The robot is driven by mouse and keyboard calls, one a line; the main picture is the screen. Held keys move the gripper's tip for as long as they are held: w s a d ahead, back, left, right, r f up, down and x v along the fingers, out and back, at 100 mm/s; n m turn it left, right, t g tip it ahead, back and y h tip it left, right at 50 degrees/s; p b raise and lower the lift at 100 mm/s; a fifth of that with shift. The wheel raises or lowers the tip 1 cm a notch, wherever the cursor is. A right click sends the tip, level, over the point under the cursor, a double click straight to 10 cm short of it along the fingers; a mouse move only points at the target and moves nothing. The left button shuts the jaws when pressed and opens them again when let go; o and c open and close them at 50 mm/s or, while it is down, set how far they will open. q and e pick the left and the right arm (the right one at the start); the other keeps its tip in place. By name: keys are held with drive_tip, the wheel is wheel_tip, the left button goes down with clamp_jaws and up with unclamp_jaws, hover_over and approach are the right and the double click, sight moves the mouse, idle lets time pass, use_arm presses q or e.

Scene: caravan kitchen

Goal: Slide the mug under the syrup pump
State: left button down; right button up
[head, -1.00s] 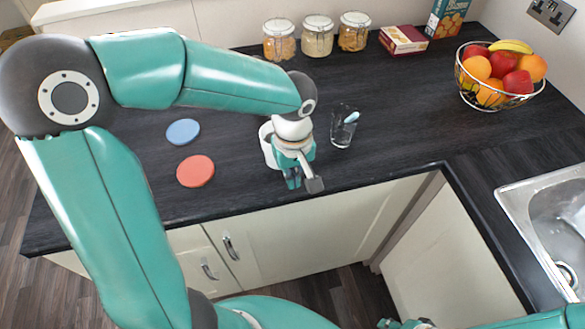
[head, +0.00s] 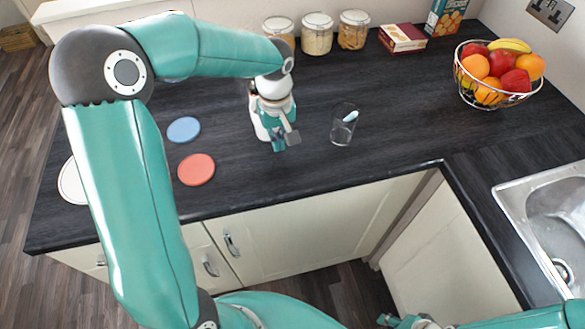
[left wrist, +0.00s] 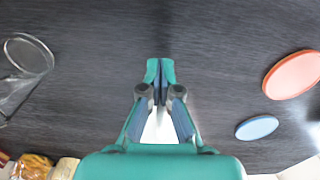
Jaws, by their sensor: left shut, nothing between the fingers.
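My left gripper (head: 283,143) is shut and empty, low over the dark worktop near the middle of the head view. It also shows in the left wrist view (left wrist: 160,72), with its fingertips together. A white rounded thing (head: 257,122) shows just left of and behind the gripper. It may be the mug, but my wrist hides most of it, and I cannot tell whether they touch. I cannot make out a syrup pump in either view. My right gripper (head: 408,321) is partly in view at the bottom edge; its jaws are unclear.
A clear glass (head: 343,128) with a pale blue thing inside stands right of my left gripper. A coral disc (head: 196,169) and a blue disc (head: 184,130) lie to the left. Jars (head: 316,36) and a fruit basket (head: 500,75) stand farther back. The worktop's front edge is near.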

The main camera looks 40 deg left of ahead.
use_arm(q)
drive_tip(key=shift+w+a, duration=0.65)
drive_tip(key=shift+a, duration=0.35)
drive_tip(key=shift+d, duration=0.15)
